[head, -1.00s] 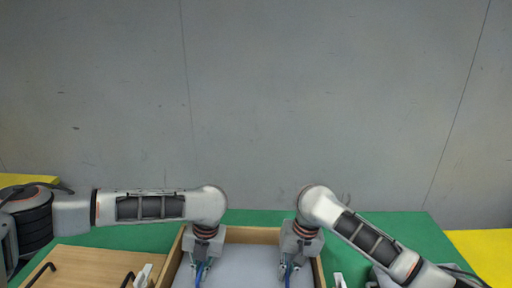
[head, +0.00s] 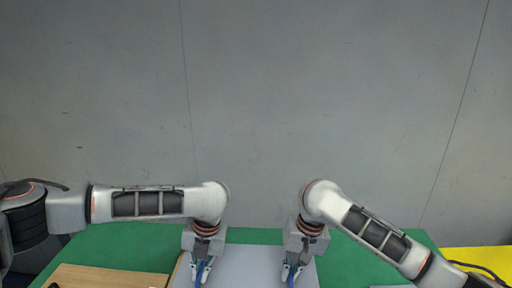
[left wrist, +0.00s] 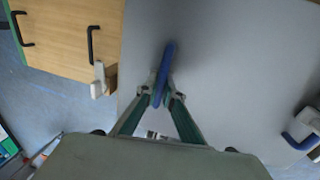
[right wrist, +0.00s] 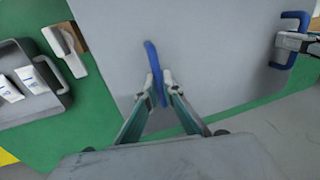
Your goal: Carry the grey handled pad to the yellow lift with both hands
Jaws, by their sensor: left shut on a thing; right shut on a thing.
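The grey pad (head: 250,262) is a flat panel between my two arms. It fills much of the left wrist view (left wrist: 240,60) and the right wrist view (right wrist: 215,50). My left gripper (head: 201,272) is shut on its left blue handle (left wrist: 168,58). My right gripper (head: 291,272) is shut on its right blue handle (right wrist: 151,55). The pad appears raised, with the green table below it. A yellow surface (head: 478,260) shows at the right edge of the head view; I cannot tell whether it is the lift.
A wooden board (head: 105,276) with black handles (left wrist: 93,43) and a white clip (left wrist: 99,80) lies left of the pad. A dark tray (right wrist: 12,112) with white packages (right wrist: 33,78) sits on the green table (head: 270,236) at right. A grey wall stands behind.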

